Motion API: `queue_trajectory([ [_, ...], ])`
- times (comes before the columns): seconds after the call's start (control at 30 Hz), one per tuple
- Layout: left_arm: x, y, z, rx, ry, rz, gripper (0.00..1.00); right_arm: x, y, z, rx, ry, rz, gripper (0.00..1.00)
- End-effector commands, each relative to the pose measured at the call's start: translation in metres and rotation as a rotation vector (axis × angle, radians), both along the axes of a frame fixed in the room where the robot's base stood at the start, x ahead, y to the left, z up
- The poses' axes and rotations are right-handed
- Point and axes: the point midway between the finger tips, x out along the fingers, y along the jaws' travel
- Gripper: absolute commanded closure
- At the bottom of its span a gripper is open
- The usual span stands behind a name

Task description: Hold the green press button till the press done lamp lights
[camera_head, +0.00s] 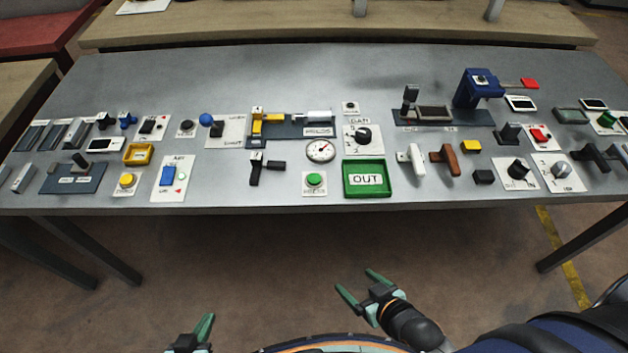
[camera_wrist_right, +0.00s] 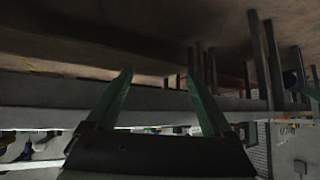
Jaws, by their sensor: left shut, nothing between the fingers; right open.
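The green press button (camera_head: 315,180) sits on a small white plate near the front edge of the grey table, left of the green OUT tray (camera_head: 366,194). Nothing touches it. I cannot make out which part is the press done lamp, or whether one is lit. My right gripper (camera_head: 358,281) is open and empty, in front of the table and apart from the button. Its two green fingers also show in the right wrist view (camera_wrist_right: 158,74). My left gripper (camera_head: 206,325) is shut and empty at the bottom of the head view, partly cut off.
A round dial gauge (camera_head: 320,151) lies just behind the button. A grey-blue fixture with a yellow part (camera_head: 258,125) is further back. A knob plate (camera_head: 363,136) stands behind the tray. Several other controls crowd both sides; the table's far strip is clear.

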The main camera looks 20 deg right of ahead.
Motion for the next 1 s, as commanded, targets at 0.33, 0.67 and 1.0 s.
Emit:
queue_trajectory([
  [0.33,0.0001,0.0000,0.0001,0.000,0.000,0.000,1.00,0.0001,-0.0001,0.0001,0.000,0.000,0.000,0.14],
  [0.67,0.0003,0.0000,0.0003,0.000,-0.001,0.000,1.00,0.0002,-0.0002,0.0001,0.000,0.000,0.000,0.49],
  [1.0,0.0003,0.0000,0.0004,0.000,-0.001,0.000,1.00,0.0003,-0.0003,0.0001,-0.001,0.000,0.001,0.88],
])
